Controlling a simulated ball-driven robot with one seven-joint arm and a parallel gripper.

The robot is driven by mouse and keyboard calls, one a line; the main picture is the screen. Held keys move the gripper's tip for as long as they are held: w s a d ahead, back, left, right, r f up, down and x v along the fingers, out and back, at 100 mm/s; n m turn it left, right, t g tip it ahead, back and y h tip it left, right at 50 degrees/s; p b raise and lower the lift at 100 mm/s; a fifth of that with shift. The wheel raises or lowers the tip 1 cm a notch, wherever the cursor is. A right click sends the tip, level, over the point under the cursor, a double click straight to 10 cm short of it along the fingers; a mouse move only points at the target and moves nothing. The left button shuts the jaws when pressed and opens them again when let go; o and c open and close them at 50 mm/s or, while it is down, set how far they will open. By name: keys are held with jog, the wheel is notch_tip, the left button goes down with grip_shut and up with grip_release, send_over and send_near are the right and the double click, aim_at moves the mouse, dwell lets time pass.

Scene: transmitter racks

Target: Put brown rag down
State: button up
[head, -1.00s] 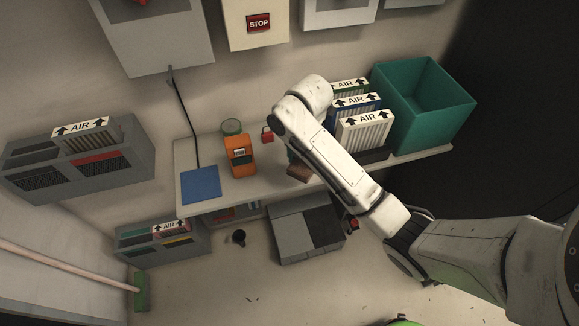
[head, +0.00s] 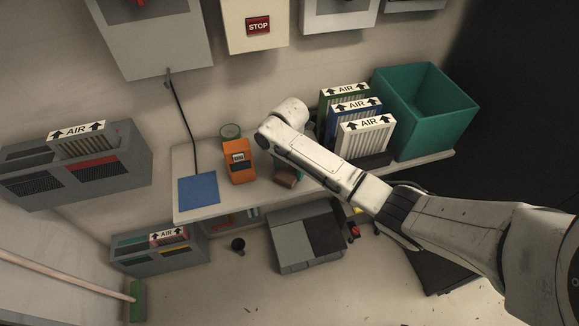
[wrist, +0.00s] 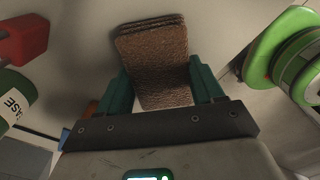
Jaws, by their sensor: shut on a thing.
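The brown rag (wrist: 152,60) is a folded, rough-textured pad between the teal fingers of my gripper (wrist: 161,84) in the wrist view. The fingers are shut on it from both sides. In the head view the rag (head: 287,178) shows below the arm's end, over the front part of the pale bench (head: 220,207), right of the orange meter. The arm hides most of my gripper there. I cannot tell whether the rag touches the bench top.
A red object (wrist: 22,32) and a green-white round object (wrist: 284,52) flank the rag.

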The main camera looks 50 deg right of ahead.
aim_at(289, 170)
jog(key=shift+f, duration=0.2)
jog(key=o, duration=1.4)
notch_tip(289, 170, up, 12)
jog(key=shift+r+b, duration=0.2)
jog(key=shift+b, duration=0.25)
